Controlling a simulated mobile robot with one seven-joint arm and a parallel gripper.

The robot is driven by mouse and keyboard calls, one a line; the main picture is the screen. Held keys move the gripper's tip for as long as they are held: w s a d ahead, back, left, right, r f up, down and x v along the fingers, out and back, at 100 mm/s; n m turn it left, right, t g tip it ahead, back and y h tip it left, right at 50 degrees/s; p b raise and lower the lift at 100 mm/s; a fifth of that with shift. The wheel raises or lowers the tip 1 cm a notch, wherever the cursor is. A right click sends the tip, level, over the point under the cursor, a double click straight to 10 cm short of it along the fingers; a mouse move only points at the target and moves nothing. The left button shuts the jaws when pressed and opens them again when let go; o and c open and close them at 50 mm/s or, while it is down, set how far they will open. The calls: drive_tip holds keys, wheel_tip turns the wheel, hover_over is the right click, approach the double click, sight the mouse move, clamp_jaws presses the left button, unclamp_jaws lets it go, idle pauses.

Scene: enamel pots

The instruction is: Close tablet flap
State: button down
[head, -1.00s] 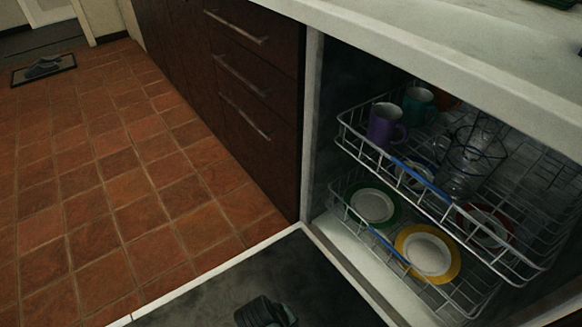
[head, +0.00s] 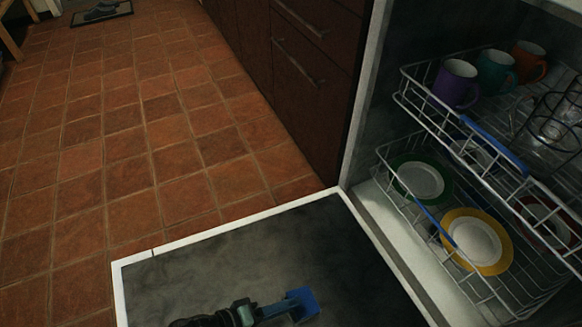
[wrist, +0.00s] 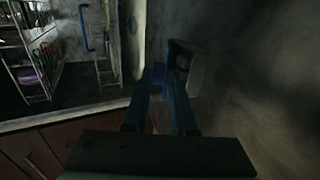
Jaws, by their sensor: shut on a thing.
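The dishwasher door (head: 200,275) lies open with its dark inner face up. A small blue square piece, which looks like the tablet flap (head: 303,304), shows on the door at the bottom of the head view. My gripper (head: 287,307) reaches it from the left, low over the door. In the wrist view the two fingers of my gripper (wrist: 165,82) come close together at the tips, with a blue patch (wrist: 159,75) between them. They are shut on the flap. The flap's hinge and exact angle are hidden by the fingers and the dark picture.
The upper rack (head: 470,128) holds a purple mug (head: 455,84), a teal mug (head: 496,70) and an orange mug (head: 530,62). The lower rack (head: 400,200) holds several plates, including a yellow-rimmed one (head: 477,241). Drawers (head: 305,90) stand beside the dishwasher.

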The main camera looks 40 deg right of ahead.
drive_tip(key=shift+a+f+g+h+b, duration=0.15)
drive_tip(key=shift+f+g+h+b, duration=0.15)
drive_tip(key=shift+f+h+b, duration=0.35)
drive_tip(key=shift+r, duration=0.25)
drive_tip(key=c, duration=0.8)
unclamp_jaws()
drive_tip(key=shift+r, duration=0.1)
